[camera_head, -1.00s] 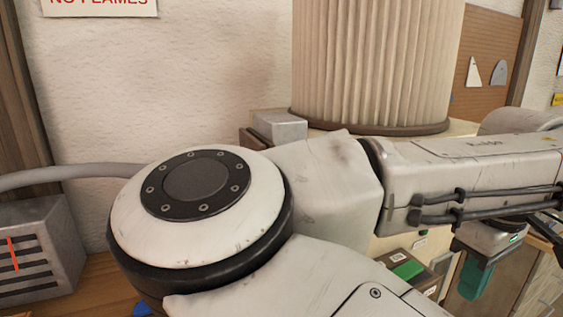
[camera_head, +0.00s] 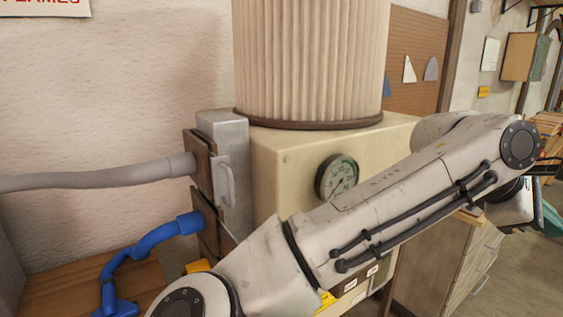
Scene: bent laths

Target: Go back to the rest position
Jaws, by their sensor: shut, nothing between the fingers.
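My arm stretches from the bottom centre up to the right in the head view, with its elbow at the upper right. My gripper (camera_head: 551,221) shows only in part at the right edge, below the elbow, as a teal piece beside the dark and white wrist. It is shut and holds nothing that I can see. The rest of it is cut off by the picture edge.
A cream cabinet (camera_head: 286,160) with a round gauge (camera_head: 337,178) and a pleated filter drum (camera_head: 310,60) stands behind my arm. A grey hose (camera_head: 95,177) and a blue hose (camera_head: 150,243) run in from the left. A drawer unit (camera_head: 450,262) stands at the lower right, with open floor beside it.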

